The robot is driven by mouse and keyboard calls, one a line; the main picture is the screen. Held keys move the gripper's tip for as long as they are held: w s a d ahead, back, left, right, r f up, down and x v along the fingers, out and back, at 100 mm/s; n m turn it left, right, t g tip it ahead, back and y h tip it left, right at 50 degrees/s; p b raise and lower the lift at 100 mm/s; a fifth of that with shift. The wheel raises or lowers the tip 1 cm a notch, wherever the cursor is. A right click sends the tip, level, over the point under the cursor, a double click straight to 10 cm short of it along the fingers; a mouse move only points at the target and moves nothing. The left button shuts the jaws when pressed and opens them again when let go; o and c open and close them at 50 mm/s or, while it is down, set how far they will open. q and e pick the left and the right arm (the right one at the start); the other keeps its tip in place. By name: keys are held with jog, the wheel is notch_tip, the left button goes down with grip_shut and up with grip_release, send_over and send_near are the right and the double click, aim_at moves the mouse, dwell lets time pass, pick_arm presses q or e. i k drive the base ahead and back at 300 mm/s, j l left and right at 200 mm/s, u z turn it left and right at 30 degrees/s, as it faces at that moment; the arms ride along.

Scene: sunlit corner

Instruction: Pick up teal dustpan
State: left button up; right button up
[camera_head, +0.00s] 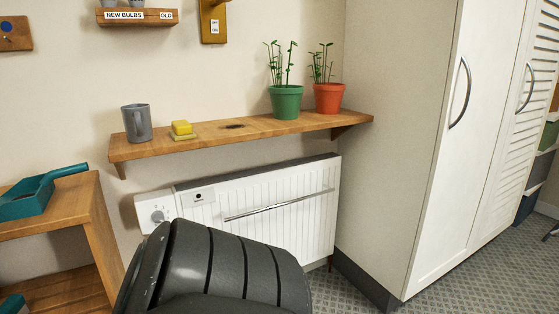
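The teal dustpan (30,198) lies on top of a wooden stand (75,208) at the left edge of the head view. Its handle points to the right, and its left end is cut off by the picture edge. A second teal thing (12,304) shows partly at the bottom left corner, on the stand's lower shelf; too little shows to tell what it is. Neither of my grippers is in view.
A wall shelf (260,129) holds a grey mug (137,123), a yellow sponge (182,128) and two potted plants, green (286,103) and orange (328,98). A white heater (270,208) is below. A dark ribbed shape (225,265) fills the lower middle. A white cupboard (450,150) stands right.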

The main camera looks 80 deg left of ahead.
aim_at(37, 186)
jog(key=u, duration=1.8)
jog(key=i+l, duration=0.05)
